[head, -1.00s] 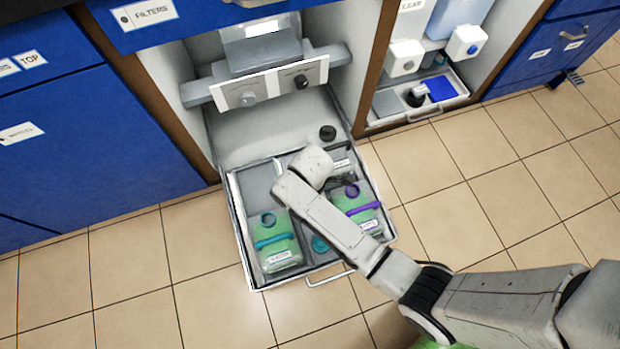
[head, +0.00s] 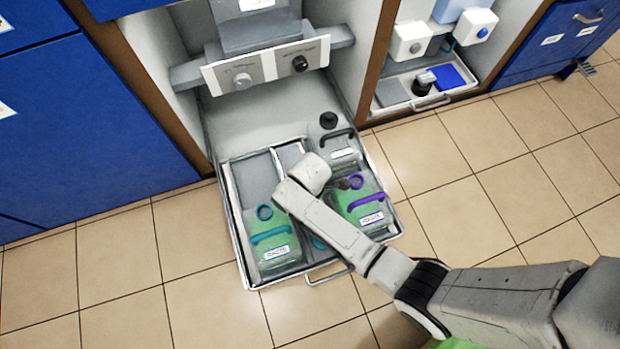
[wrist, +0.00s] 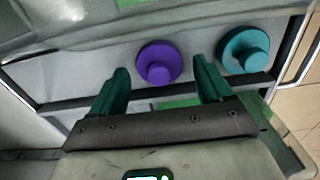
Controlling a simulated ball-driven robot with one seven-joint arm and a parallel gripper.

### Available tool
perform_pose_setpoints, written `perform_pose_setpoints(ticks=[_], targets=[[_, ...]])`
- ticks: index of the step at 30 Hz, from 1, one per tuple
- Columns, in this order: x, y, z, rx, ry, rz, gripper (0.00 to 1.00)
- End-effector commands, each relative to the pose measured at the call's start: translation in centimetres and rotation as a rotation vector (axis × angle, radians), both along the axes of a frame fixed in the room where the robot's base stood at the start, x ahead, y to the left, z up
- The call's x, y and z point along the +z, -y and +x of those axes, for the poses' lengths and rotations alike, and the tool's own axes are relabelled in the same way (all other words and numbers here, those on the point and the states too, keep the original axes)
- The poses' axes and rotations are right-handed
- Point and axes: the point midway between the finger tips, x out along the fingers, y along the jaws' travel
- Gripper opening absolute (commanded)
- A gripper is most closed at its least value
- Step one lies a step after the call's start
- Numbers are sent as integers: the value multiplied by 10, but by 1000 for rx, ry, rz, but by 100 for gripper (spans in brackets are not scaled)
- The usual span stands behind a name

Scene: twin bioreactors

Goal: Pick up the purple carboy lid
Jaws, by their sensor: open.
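The purple carboy lid (wrist: 159,62) is a round disc with a raised knob, lying on a grey surface in the wrist view. My gripper (wrist: 160,72) is open and empty, its two green fingers either side of the lid's near edge in that picture. I cannot tell the height gap between fingers and lid. In the head view my arm hides the purple lid and my fingers. The purple-handled carboy (head: 374,220), green inside, stands in the pulled-out tray to the right of my arm.
A teal lid (wrist: 246,50) lies close to the right of the purple one. A teal-handled green carboy (head: 275,240) stands left in the tray (head: 238,232). A clear carboy (head: 344,158) with a black handle and a black lid (head: 328,120) are farther back. Tiled floor is clear in front.

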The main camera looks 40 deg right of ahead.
Motion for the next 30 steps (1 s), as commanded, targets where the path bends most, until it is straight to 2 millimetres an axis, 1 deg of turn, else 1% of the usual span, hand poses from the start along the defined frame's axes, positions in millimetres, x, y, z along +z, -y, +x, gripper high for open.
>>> perform_pose_setpoints(ticks=[1,3,10,25,30], targets=[[-11,0,0,-1,0,0,79],[-14,0,0,-1,0,0,79],[-12,0,0,-1,1,0,79],[-13,0,0,-1,0,0,31],[-12,0,0,-1,0,0,30]])
